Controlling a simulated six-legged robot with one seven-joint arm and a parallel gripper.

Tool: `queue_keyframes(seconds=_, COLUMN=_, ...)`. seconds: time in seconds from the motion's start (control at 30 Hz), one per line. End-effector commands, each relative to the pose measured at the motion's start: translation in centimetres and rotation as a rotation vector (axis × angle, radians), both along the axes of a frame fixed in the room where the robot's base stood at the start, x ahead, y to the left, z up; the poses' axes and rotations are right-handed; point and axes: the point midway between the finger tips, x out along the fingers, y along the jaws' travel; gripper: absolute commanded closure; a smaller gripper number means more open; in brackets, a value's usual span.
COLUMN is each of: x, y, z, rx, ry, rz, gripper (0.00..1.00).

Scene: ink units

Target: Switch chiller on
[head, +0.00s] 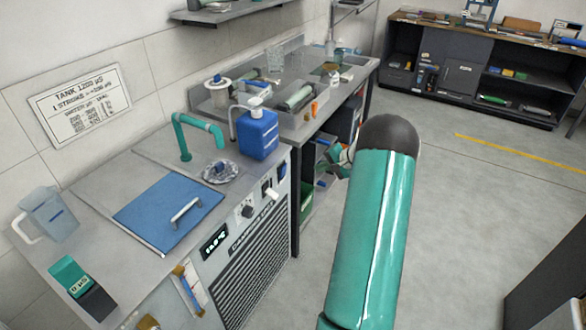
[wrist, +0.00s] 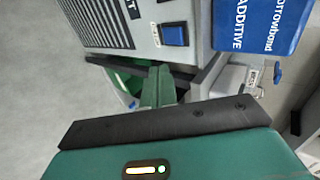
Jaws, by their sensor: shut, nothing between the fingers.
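The chiller (head: 240,255) is a grey cabinet with a dark vent grille and a small lit display (head: 214,243) on its front panel. Its control knob (head: 247,211) sits to the right of the display. In the wrist view a blue rocker switch (wrist: 173,34) is on the panel beside the grille; its position cannot be told. My gripper (wrist: 158,84) is shut and empty, its green fingers below the switch in that picture and apart from it. In the head view my gripper (head: 336,162) is partly hidden behind my arm, right of the chiller.
A blue additive jug (head: 257,136) stands on the chiller top near its right edge, close to my gripper in the wrist view (wrist: 258,24). A blue lid (head: 165,215), a teal pipe (head: 197,135) and a pitcher (head: 48,214) are on top. Open floor lies right.

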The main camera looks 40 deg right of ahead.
Motion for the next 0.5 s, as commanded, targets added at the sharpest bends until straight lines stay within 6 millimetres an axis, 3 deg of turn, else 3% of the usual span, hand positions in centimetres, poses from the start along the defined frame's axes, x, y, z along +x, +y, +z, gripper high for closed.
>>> queue_keyframes(seconds=0.17, x=0.9, y=0.4, z=-0.7, rx=0.000, ry=0.000, rz=0.004, gripper=1.00)
queue_keyframes(seconds=0.5, x=5.6, y=2.0, z=-4.6, rx=0.001, ry=0.000, rz=0.007, gripper=1.00)
